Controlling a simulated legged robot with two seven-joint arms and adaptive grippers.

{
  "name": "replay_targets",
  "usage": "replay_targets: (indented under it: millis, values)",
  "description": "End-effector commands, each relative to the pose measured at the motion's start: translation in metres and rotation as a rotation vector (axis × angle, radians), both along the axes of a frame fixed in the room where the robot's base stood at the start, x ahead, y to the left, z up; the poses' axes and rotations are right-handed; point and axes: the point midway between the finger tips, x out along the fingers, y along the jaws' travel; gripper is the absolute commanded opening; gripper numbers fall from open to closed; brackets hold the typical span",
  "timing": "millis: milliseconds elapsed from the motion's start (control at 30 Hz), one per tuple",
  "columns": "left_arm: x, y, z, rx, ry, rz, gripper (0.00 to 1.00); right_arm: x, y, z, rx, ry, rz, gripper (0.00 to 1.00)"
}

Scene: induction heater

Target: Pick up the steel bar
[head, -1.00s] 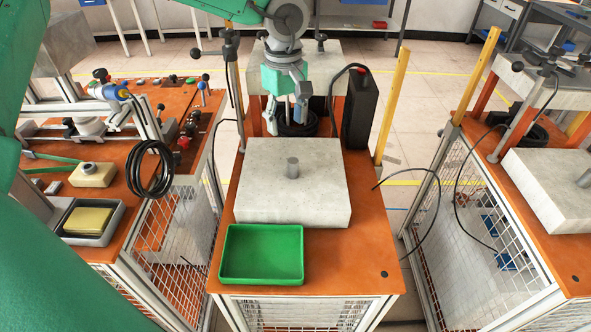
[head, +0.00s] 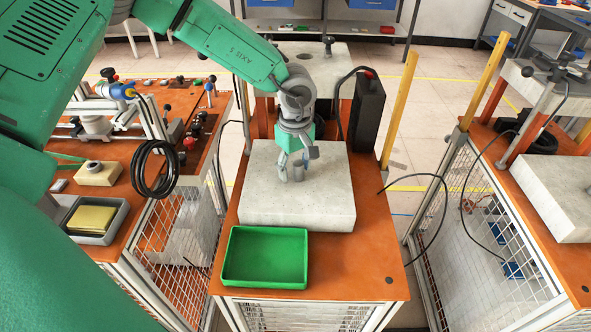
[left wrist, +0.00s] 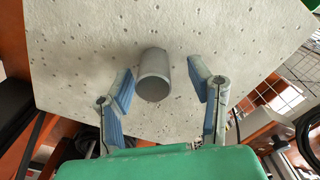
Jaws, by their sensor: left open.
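The steel bar (head: 298,169) is a short grey cylinder standing upright on the pale stone-like block (head: 320,205). In the left wrist view the bar (left wrist: 154,75) shows its round top, a little beyond the fingertips and left of the middle between them. My left gripper (head: 292,175) is above the block, beside the bar in the head view. In the left wrist view the left gripper's two blue-padded fingers (left wrist: 160,93) are spread apart and nothing is held between them. My right gripper is in neither view.
A green tray (head: 228,262) sits on the orange table in front of the block. A black box-like unit (head: 367,112) and a yellow post (head: 399,110) stand behind it to the right. Other benches with mesh sides flank the table.

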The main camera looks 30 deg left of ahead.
Motion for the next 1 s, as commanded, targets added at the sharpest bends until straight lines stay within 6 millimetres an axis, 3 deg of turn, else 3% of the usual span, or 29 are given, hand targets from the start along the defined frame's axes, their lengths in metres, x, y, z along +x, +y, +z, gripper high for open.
replay_targets:
  millis: [333, 367, 467, 500, 833, 1000]
  values:
    - [-0.001, -0.001, -0.011, -0.002, -0.002, -0.002, 0.48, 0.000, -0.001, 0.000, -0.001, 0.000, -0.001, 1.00]
    - [0.000, 0.000, -0.011, -0.002, -0.002, -0.002, 0.41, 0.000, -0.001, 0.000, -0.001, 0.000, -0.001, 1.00]
    - [0.000, 0.000, -0.011, -0.003, -0.001, -0.002, 0.05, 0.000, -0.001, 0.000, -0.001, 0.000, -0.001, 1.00]
    - [0.000, 0.000, -0.011, -0.003, -0.001, -0.002, 0.00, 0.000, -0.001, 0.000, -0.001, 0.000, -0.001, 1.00]
    - [0.000, 0.001, -0.009, -0.001, 0.000, -0.001, 0.00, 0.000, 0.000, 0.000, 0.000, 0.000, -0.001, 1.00]
    - [0.001, 0.000, 0.016, -0.003, -0.005, -0.001, 0.00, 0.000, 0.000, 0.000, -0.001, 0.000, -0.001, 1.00]
